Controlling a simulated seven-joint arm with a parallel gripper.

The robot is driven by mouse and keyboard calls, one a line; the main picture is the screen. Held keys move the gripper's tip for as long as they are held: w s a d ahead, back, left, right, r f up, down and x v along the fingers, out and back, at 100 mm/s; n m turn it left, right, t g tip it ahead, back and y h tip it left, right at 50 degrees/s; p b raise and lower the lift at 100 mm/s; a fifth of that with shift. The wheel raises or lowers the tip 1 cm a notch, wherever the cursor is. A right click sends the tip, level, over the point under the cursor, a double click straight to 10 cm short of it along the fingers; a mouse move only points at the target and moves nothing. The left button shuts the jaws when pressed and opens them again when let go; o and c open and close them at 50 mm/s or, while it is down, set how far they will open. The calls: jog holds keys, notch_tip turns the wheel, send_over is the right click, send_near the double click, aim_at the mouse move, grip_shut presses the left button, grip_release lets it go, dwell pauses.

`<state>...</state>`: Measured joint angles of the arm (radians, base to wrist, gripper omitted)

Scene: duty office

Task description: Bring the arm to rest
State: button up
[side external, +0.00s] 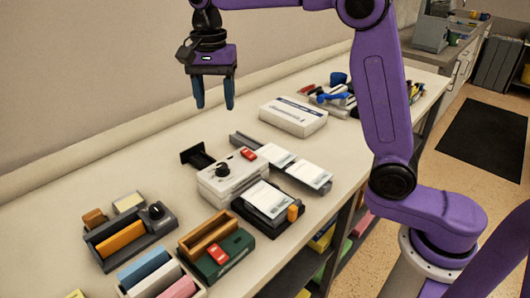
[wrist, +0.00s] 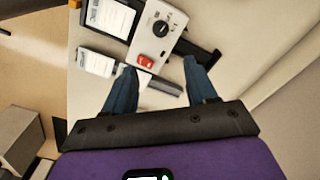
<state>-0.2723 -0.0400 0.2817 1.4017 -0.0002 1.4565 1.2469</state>
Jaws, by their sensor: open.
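My gripper (side external: 214,94) hangs in the air above the back part of the long table (side external: 130,180), fingers pointing down. Its two blue fingers are apart, with nothing between them. In the wrist view, my gripper (wrist: 160,88) also shows empty, with the table and a white device beneath it. My purple arm reaches in from its base at the right of the side view.
Below stand a white device (side external: 228,180) with a black knob, a tray of cards (side external: 268,203), a card rail (side external: 310,173), a white box (side external: 293,117) and organizers (side external: 128,240). A wall runs behind. The table between wall and box is clear.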

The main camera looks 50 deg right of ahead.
jog(key=s+d+f+n, duration=0.3)
jog(key=s+n, duration=0.4)
jog(key=s, duration=0.3)
jog(key=s+d+f+n, duration=0.3)
jog(key=s+f+n, duration=0.2)
jog(key=s+n, duration=0.3)
jog(key=s+d+f+n, duration=0.4)
jog(key=s+n, duration=0.4)
jog(key=s, duration=0.6)
jog(key=shift+s, duration=0.25)
jog(key=shift+r, duration=0.1)
